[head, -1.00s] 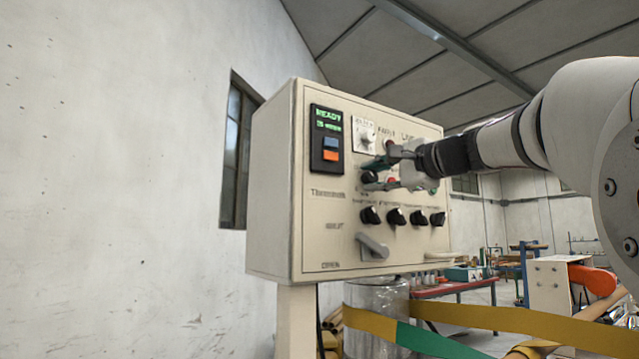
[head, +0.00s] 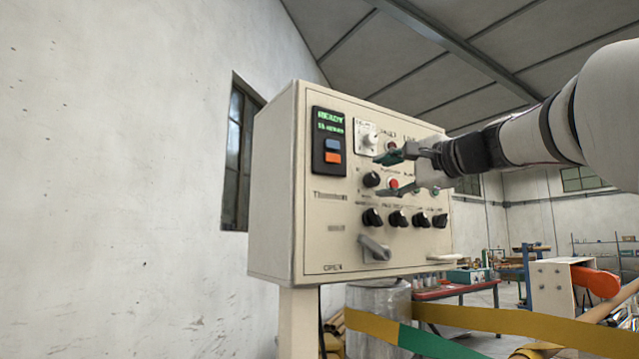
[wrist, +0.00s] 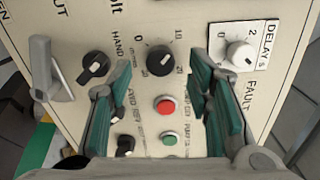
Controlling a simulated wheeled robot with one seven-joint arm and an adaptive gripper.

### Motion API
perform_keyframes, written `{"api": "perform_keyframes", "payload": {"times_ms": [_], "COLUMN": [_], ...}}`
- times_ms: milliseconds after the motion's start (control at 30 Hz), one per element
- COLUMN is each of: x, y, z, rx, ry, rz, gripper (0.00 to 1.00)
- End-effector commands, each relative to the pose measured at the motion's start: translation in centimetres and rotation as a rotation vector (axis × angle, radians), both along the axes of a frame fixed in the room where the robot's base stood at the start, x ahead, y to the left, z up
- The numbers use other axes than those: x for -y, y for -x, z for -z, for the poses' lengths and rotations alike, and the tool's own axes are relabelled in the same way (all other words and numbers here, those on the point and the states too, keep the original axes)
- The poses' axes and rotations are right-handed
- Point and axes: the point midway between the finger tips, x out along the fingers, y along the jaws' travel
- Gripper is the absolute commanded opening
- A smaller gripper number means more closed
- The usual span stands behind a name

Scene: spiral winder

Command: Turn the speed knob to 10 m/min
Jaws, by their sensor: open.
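The speed knob (head: 371,179) is a round black knob on the beige control panel (head: 330,225), below the white dial. In the wrist view the knob (wrist: 160,61) has a scale with 0, 10 and 20 around it; its pointer direction is too unclear to read. My gripper (head: 387,176) is open and empty, in front of the panel, with its fingers to the right of the knob and apart from it. In the wrist view its green fingers (wrist: 160,78) stand either side of the knob's column. The display (head: 330,121) reads READY in green; the figure below is blurred.
Near the knob are a red button (wrist: 166,105), a green button (wrist: 169,138) and a white delay knob (wrist: 239,53). A row of black selector knobs (head: 397,218) and a grey lever (head: 375,248) lie below. Free space lies left of the panel.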

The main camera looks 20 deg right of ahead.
Motion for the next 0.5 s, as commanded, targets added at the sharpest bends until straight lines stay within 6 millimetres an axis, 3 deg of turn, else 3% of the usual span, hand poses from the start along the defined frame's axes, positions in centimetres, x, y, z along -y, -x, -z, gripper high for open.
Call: {"api": "perform_keyframes", "payload": {"times_ms": [300, 500], "x": [1.2, 1.7], "y": [6.3, 8.3], "z": [0.0, 0.1], "rx": [0.0, -0.001], "ry": [0.001, 0.001], "rz": [0.001, 0.001], "gripper": [0.46, 0.46]}}
